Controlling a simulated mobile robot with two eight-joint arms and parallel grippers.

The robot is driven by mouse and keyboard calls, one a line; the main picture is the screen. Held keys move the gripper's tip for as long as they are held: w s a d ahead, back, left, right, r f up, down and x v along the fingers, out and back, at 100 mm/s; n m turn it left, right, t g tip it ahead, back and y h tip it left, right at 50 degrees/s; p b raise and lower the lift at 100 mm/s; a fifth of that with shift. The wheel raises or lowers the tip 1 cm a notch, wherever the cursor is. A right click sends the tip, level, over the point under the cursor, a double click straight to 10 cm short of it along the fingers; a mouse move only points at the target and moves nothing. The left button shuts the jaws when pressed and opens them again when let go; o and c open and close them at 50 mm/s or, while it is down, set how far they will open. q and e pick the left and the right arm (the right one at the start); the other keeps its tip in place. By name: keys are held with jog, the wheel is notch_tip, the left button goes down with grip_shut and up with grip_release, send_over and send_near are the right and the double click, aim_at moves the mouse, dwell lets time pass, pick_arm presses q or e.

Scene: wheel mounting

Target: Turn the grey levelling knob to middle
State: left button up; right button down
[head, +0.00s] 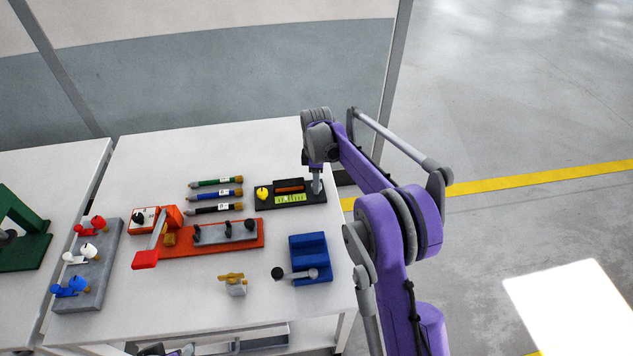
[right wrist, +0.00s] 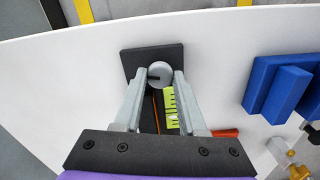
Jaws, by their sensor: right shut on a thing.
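The grey levelling knob (right wrist: 160,71) is a round disc with a dark mark on top, on the black base plate (right wrist: 135,62) in the right wrist view. My right gripper (right wrist: 159,76) is shut on it, one fingertip on each side. In the head view my right gripper (head: 317,185) points down at the right end of the black base (head: 265,204) and hides most of the knob. A yellow-green level scale (right wrist: 171,110) lies beside the knob, and it also shows in the head view (head: 291,197). A yellow knob (head: 262,193) sits at the base's left end.
A blue block fixture (head: 311,256) stands nearer the front. A red-orange plate (head: 215,240) with grey parts and a red-handled lever lies to the left. Several coloured pens (head: 215,194) lie beside the black base. The white table (head: 200,300) has free room at the front.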

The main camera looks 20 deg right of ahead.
jog(key=shift+n, duration=1)
jog(key=shift+c, duration=2.4)
grip_release()
jog(key=shift+r, duration=0.1)
notch_tip(320, 180, up, 11)
